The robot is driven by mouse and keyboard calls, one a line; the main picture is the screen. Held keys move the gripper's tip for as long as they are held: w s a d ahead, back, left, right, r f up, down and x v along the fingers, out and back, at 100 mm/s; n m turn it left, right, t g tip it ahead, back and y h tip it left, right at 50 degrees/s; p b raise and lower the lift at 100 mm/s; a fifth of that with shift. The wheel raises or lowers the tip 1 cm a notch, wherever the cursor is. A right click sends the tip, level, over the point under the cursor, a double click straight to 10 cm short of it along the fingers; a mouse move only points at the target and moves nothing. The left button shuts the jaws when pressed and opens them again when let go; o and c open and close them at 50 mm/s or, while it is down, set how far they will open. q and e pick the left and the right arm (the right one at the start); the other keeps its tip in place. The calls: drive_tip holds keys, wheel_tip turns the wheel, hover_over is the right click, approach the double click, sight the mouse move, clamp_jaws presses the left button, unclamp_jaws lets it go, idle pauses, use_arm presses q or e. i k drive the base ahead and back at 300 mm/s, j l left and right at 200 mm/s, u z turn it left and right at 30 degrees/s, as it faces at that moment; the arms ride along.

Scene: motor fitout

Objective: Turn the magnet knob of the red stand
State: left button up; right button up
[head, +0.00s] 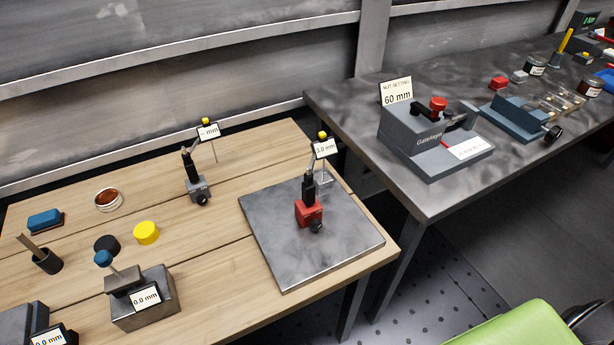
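The red stand (308,212) is a dial-gauge stand with a red magnetic base. It stands upright on a grey metal plate (275,255) at the right end of the wooden table. Its black magnet knob (316,227) is on the front face of the red base. A black post rises from the base to an arm with a yellow-topped gauge (325,148), whose display reads about 0.0 mm. The knob's exact setting is too small to tell. Neither of my grippers shows in the head view.
A similar grey stand (198,190) with a black knob is left of the plate. A metal block (157,310), yellow disc (146,233) and black disc (107,245) lie further left on the wooden table (215,262). A dark bench with a grey machine (415,140) is at right. A green seat (520,325) is front right.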

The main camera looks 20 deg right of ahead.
sight(316, 224)
drive_tip(key=j+z, duration=0.1)
drive_tip(key=z, duration=0.4)
drive_tip(key=j+z, duration=0.1)
drive_tip(key=z, duration=0.4)
drive_tip(key=k+z, duration=0.1)
drive_tip(key=z, duration=0.35)
drive_tip(key=j+z, duration=0.15)
drive_tip(key=z, duration=0.35)
drive_tip(key=k+z, duration=0.1)
drive_tip(key=k+j, duration=0.05)
drive_tip(key=k, duration=0.05)
